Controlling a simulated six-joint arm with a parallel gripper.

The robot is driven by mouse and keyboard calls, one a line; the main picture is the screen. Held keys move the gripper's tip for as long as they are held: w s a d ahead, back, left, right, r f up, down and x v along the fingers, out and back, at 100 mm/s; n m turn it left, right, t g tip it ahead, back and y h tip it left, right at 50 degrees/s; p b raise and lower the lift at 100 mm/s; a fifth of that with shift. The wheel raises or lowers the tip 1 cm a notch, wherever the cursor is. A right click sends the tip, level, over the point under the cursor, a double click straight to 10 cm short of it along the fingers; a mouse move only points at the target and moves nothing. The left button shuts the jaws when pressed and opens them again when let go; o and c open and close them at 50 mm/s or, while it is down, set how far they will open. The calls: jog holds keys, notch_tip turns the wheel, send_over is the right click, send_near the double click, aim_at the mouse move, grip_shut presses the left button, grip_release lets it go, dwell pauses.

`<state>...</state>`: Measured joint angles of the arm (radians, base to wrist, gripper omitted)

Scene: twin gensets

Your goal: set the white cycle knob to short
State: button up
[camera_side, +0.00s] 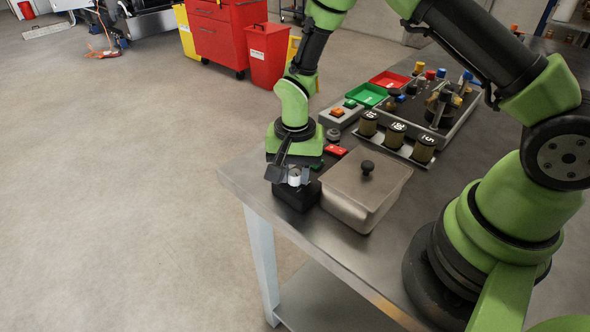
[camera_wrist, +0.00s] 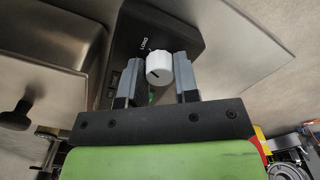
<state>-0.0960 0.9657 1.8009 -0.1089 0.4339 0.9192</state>
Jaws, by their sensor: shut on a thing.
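The white cycle knob (camera_wrist: 159,68) sits on a black control box (camera_wrist: 187,32) and has a dark pointer line on its face. The word LONG is printed on the box near it in the wrist view; I cannot make out a short label. My gripper (camera_wrist: 158,80) has one finger on each side of the knob and is shut on it. In the side view, my gripper (camera_side: 290,172) points down over the black box (camera_side: 293,197) at the table's near left corner, with the white knob (camera_side: 294,177) partly hidden between the fingers.
A lidded metal box (camera_side: 365,190) with a dark knob stands right beside the black box. Behind it are a red block (camera_side: 336,151), several labelled cylinders (camera_side: 396,134), and green (camera_side: 367,95) and red (camera_side: 390,79) trays. The table edge is close on the left.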

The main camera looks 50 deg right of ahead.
aim_at(295, 172)
jog(key=n, duration=1)
jog(key=shift+n, duration=0.3)
dwell(0.4)
jog(key=o, duration=0.9)
jog(key=shift+o, duration=0.2)
notch_tip(295, 172, up, 10)
jog(key=shift+r, duration=0.1)
